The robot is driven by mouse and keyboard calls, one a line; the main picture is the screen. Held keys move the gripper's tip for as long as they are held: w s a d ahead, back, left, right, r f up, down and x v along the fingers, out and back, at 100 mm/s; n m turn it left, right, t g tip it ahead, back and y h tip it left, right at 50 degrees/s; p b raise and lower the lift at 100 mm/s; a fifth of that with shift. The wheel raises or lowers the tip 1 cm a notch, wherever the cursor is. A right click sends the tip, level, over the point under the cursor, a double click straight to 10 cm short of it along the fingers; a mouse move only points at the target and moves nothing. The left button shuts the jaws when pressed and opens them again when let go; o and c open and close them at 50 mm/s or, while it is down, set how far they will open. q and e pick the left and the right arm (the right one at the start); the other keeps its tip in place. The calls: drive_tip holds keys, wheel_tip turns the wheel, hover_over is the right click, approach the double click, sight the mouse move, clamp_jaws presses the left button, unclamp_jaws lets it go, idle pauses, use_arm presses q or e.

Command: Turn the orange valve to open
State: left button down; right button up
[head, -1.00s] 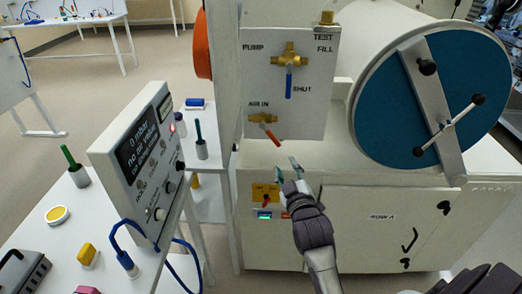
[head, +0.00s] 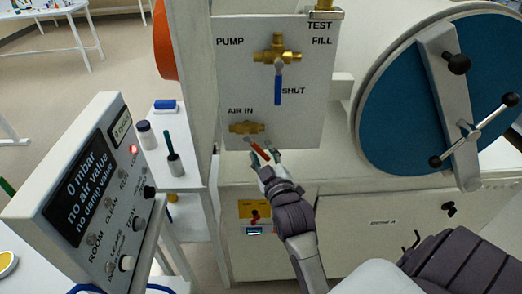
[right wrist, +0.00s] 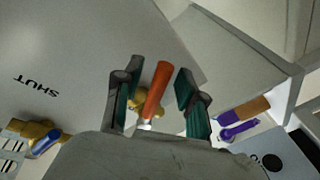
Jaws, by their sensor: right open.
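The orange valve is the small brass AIR IN valve (head: 247,127) on the white panel, with an orange lever (head: 261,151) slanting down to the right. My right gripper (head: 264,158) is at the lever, below the valve body, and partly hides its lower end. In the right wrist view the orange lever (right wrist: 156,85) stands between the two fingers of the open right gripper (right wrist: 157,74), with gaps on both sides. My left gripper is not in view.
A brass valve with a blue lever (head: 278,84) hangs above, beside PUMP and SHUT labels. A round blue door (head: 415,125) with a clamp bar is at the right. A display box (head: 85,190) and side table (head: 160,152) stand left.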

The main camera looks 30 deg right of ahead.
drive_tip(key=shift+s, duration=0.15)
clamp_jaws()
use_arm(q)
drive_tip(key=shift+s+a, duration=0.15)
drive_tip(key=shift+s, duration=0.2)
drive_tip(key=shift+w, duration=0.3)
use_arm(e)
drive_tip(key=shift+r, duration=0.1)
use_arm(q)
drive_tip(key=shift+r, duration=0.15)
